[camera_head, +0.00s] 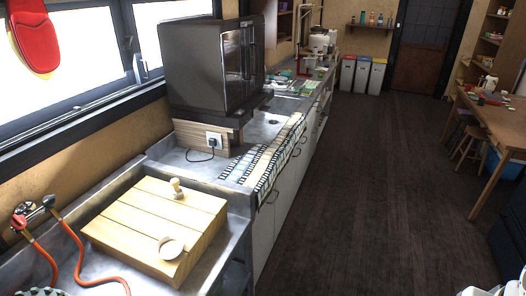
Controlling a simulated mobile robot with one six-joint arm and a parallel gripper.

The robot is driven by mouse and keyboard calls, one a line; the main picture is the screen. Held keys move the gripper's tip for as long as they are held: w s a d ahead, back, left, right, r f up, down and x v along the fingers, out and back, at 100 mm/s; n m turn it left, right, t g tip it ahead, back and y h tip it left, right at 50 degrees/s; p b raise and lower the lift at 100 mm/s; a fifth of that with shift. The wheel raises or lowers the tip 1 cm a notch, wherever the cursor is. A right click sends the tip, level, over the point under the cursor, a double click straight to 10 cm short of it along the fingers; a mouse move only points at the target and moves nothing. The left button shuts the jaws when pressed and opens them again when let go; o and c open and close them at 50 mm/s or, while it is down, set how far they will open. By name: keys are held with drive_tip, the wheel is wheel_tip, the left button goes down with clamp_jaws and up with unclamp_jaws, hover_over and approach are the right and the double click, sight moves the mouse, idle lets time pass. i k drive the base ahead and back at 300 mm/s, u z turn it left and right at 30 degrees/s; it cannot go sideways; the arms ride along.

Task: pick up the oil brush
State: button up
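I cannot make out an oil brush for certain. A small pale wooden piece with a rounded top (176,188) stands near the back edge of a wooden board block (150,222) on the metal counter at the lower left; it may be the brush, but it is too small to tell. A small round pale dish-like thing (171,247) lies near the block's front right edge. My gripper is not recognisable in this view.
Red hoses with a valve (38,208) lie left of the block. A dark oven (212,68) stands behind on the counter, near a striped cloth (262,160). A wooden table (500,118) and stools stand at right. The dark floor (375,190) between is clear.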

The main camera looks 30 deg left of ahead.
sight(178, 193)
drive_tip(key=i, duration=2.1)
drive_tip(key=u, duration=3.5)
drive_tip(key=i, duration=1)
drive_tip(key=z, duration=0.15)
